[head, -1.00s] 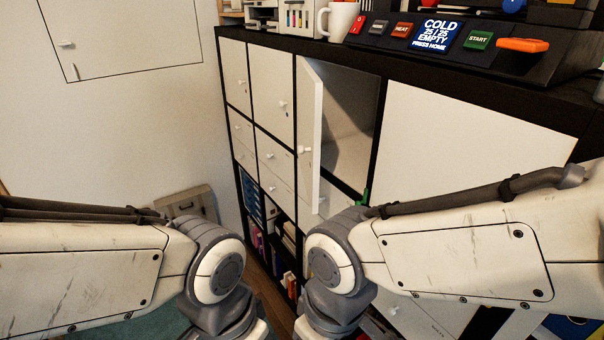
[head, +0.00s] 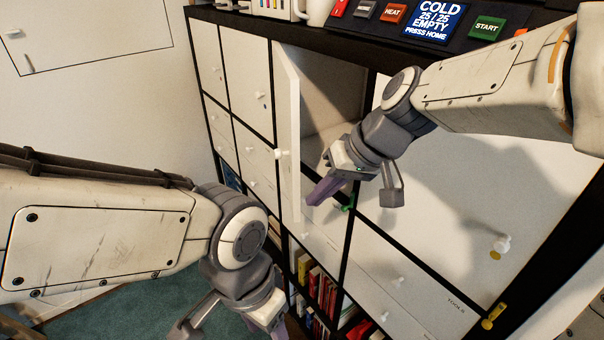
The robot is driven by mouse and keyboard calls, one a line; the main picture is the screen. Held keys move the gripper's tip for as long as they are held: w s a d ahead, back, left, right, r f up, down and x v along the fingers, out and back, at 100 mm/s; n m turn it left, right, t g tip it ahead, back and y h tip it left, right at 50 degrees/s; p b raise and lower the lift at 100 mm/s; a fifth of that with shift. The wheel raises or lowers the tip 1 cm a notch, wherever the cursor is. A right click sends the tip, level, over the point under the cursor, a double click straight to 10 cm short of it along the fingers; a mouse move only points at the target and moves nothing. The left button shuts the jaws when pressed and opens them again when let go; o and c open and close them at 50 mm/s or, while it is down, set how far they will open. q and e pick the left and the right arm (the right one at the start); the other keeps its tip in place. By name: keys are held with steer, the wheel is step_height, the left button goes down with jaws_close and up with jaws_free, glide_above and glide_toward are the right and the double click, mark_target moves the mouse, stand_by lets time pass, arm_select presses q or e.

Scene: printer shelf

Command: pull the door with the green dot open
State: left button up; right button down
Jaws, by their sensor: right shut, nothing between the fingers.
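A white cabinet door (head: 287,130) stands swung out from the black shelf, seen nearly edge-on, with a white knob (head: 280,153) on its face. I can make out no green dot on it. Its compartment (head: 325,95) is open and its pale inside shows. A green latch-like piece (head: 346,204) sits at the lower edge by the opening. My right gripper (head: 316,196) is shut and empty, its purple fingers in front of the opening, right of the door. My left gripper (head: 279,331) is low at the bottom edge, its fingertips cut off.
A large closed door (head: 455,175) at right has a knob and a yellow dot (head: 495,254); a yellow latch (head: 493,316) is below. Closed doors (head: 247,75) fill the left. Books (head: 322,290) stand in low compartments. A control panel (head: 445,22) sits on top.

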steer(key=t, duration=0.1)
glide_toward(297, 193)
steer(key=d, duration=0.1)
steer(key=shift+m+y, duration=0.3)
steer(key=p+x, duration=0.1)
steer(key=x, duration=0.6)
steer(key=shift+a+f+p, duration=0.3)
steer(key=shift+a, duration=0.05)
steer(key=shift+w+a+f, duration=0.15)
steer(key=shift+f, duration=0.15)
steer(key=shift+a+f, duration=0.1)
